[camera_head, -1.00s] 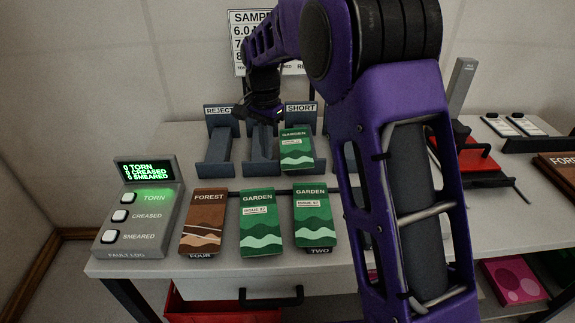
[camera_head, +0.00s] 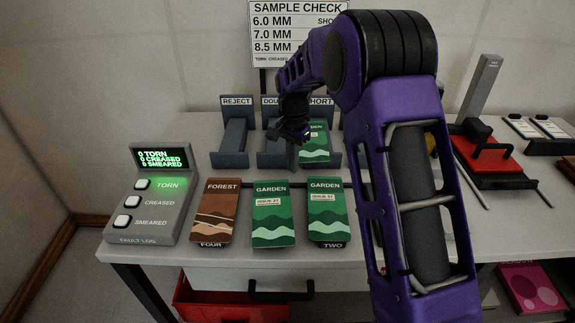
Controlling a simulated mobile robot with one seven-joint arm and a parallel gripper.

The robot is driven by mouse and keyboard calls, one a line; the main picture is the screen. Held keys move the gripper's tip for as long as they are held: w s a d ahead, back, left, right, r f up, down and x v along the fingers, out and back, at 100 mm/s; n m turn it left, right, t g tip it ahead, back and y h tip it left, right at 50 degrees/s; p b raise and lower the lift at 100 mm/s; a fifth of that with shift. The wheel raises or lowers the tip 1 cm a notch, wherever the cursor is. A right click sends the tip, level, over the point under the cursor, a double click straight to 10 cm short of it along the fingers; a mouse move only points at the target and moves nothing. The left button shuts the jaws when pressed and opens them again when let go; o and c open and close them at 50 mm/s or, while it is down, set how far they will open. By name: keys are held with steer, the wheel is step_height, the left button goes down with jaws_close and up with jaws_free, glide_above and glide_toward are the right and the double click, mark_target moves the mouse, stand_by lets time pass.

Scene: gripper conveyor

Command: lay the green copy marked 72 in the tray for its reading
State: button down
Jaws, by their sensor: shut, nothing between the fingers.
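Two green GARDEN copies lie side by side at the table's front, a left one (camera_head: 273,214) and a right one (camera_head: 327,210) above the label TWO. Their issue labels are too small to read surely. A third green copy (camera_head: 315,150) lies in the SHORT tray (camera_head: 334,160), partly hidden by my gripper. The DOU… tray (camera_head: 268,160) and REJECT tray (camera_head: 229,160) show no copy. My gripper (camera_head: 297,137) is shut and empty, over the border of the middle and SHORT trays. Whether it touches the third copy, I cannot tell.
A brown FOREST copy (camera_head: 216,212) lies left of the green ones. The fault log box (camera_head: 155,200) stands at the left, reading zeros. A red stand (camera_head: 482,160) is at the right. My arm hides part of the table.

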mark_target(304, 156)
steer(key=w+d+p, duration=0.2)
steer(key=w, duration=0.1)
steer(key=shift+w+d+r+p, duration=0.15)
steer(key=shift+d+p, duration=0.15)
steer(key=shift+d, duration=0.05)
steer(key=shift+w+d, duration=0.3)
steer(key=shift+w, duration=0.05)
